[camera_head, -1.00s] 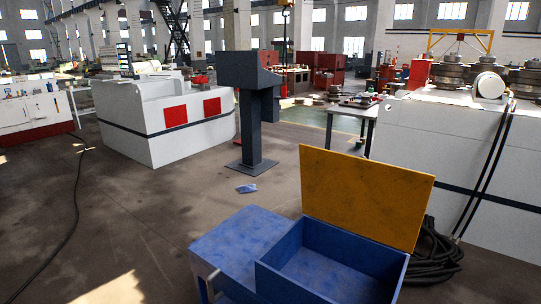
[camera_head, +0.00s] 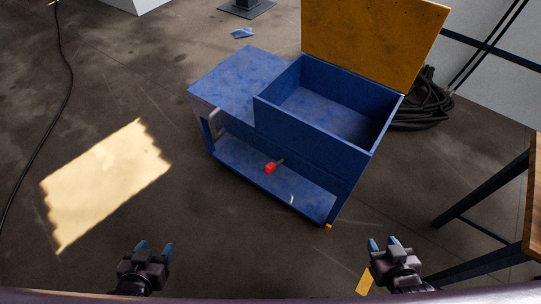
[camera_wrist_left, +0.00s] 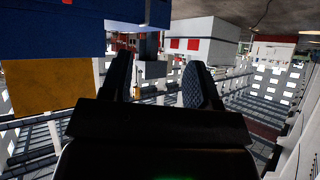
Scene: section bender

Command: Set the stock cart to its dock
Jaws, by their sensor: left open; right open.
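The blue stock cart (camera_head: 240,75) stands on the floor in the middle of the head view, with a box-shaped bin on its right side, a raised yellow panel (camera_head: 372,38) behind the bin, and a lower shelf (camera_head: 255,165). A red knob (camera_head: 270,168) shows at the cart's front. My left gripper (camera_head: 154,247) is open and empty, below and left of the cart, apart from it. My right gripper (camera_head: 383,243) is open and empty, below and right of the cart. In the left wrist view, my left fingers (camera_wrist_left: 158,80) are spread with nothing between them. No dock can be made out for certain.
A wooden-topped table with dark legs (camera_head: 480,225) stands at the right. A coiled black hose (camera_head: 425,108) lies behind the cart by a white machine (camera_head: 490,75). A black cable (camera_head: 62,100) runs along the left floor. A small yellow floor mark (camera_head: 364,282) lies near my right gripper.

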